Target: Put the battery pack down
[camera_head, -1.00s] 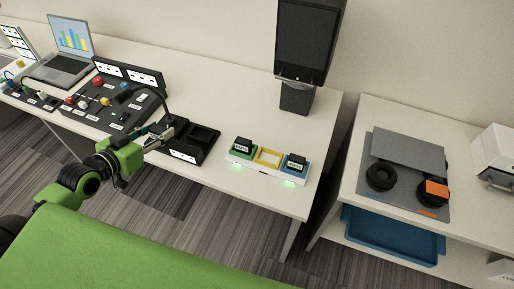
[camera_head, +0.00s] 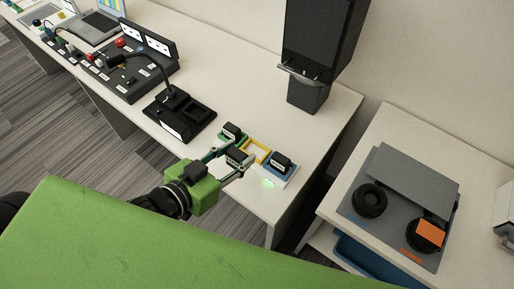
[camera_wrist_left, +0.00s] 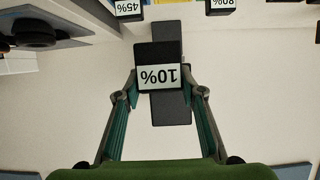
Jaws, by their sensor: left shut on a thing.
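My left gripper (camera_head: 238,156) is shut on a dark battery pack (camera_wrist_left: 172,52), whose white label reads 10% upside down in the left wrist view. In the head view the gripper and pack are at the near side of the charging tray, close to its yellow-framed slot (camera_head: 264,147). This slot looks empty. One dark pack (camera_head: 232,131) sits in the green slot and another (camera_head: 281,161) in the blue slot. I cannot tell the held pack's height above the table. My right gripper is not in view.
A black lamp base (camera_head: 180,121) stands left of the tray, with a switch panel (camera_head: 125,75) beyond. A tall black dispenser (camera_head: 322,45) stands behind. A separate table at right holds a grey board (camera_head: 395,185) with black rings and an orange block (camera_head: 430,233).

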